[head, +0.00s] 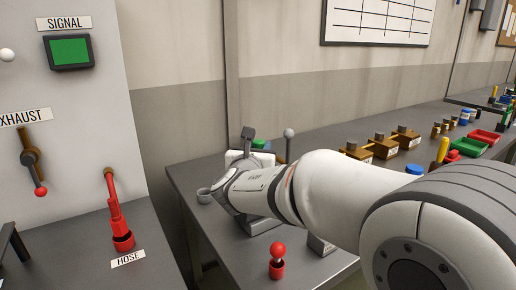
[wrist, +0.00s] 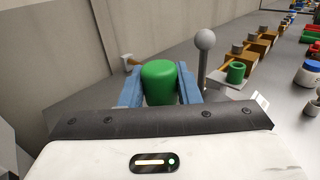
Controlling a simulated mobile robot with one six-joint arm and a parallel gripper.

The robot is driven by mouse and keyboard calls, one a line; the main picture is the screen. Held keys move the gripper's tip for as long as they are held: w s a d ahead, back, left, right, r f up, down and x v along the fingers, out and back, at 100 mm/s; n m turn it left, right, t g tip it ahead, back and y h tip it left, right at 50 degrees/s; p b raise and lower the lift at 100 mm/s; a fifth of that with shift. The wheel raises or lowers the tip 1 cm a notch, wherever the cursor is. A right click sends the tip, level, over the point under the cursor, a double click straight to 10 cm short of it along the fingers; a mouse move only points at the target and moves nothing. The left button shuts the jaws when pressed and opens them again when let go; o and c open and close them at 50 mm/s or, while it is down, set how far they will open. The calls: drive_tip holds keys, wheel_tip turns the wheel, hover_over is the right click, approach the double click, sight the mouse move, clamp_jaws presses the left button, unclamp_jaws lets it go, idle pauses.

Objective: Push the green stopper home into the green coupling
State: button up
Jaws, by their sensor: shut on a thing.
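My gripper (wrist: 160,88) has blue fingers on both sides of the green stopper (wrist: 160,80) and is shut on it. The stopper is a rounded green cylinder, and its lower part is hidden by my gripper body. The green coupling (wrist: 236,73) is a short, upright green cylinder on a grey plate to the right of the stopper, clearly apart from it. In the head view, a small green patch (head: 260,144) shows at my gripper and appears to be the stopper. My arm seems to hide the coupling there.
A grey lever with a ball knob (wrist: 205,42) stands between stopper and coupling. Brown blocks (head: 384,147) line the bench behind. A red-knobbed piece (head: 277,262) and a grey cup (head: 204,195) stand near the bench edge. A red hose fitting (head: 116,222) is at left.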

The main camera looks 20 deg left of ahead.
drive_tip(key=shift+f+b, duration=0.5)
drive_tip(key=shift+f, duration=0.05)
drive_tip(key=o, duration=1.1)
drive_tip(key=s, duration=0.7)
drive_tip(key=shift+s+d, duration=0.25)
drive_tip(key=shift+s, duration=0.15)
